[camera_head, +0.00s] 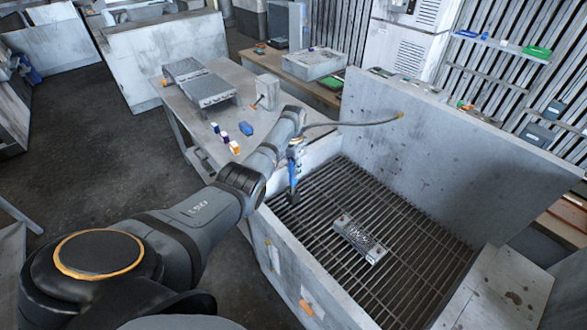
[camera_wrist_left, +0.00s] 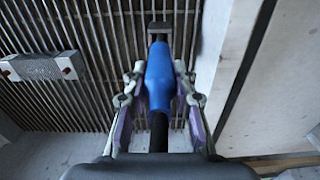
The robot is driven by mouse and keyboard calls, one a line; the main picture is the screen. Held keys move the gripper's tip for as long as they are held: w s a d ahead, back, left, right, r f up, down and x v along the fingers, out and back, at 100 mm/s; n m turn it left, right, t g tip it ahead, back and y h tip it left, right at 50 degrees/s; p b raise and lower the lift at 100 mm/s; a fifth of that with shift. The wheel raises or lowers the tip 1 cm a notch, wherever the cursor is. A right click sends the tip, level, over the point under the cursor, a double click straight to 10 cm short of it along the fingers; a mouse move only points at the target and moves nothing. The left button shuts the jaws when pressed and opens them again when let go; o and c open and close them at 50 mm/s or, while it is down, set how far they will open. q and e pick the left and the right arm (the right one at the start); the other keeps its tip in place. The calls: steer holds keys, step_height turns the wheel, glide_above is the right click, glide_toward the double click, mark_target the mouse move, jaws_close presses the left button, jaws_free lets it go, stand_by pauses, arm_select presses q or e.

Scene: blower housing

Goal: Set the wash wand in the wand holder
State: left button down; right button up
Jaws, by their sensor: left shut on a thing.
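The wash wand (camera_head: 292,172) has a blue body and a dark head that points down over the slatted grate inside the wash bin, near its left wall. My left gripper (camera_head: 296,150) is shut on it. In the left wrist view, the fingers of the gripper (camera_wrist_left: 157,85) lie on both sides of the wand's blue body (camera_wrist_left: 159,72). A thin hose (camera_head: 350,124) runs right from near the gripper to the bin's back wall. I cannot make out the wand holder with certainty. My right gripper is not in view.
A grey metal part (camera_head: 360,239) lies on the grate (camera_head: 400,215), and also shows in the left wrist view (camera_wrist_left: 42,68). The bin's tall back wall (camera_head: 430,150) is behind. A table (camera_head: 190,118) at left holds grey trays and small blocks.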

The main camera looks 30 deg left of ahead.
arm_select(q)
steer(key=c, duration=1)
jaws_free()
steer(key=shift+r, duration=0.1)
step_height(320, 180, up, 12)
steer(key=shift+f, duration=0.1)
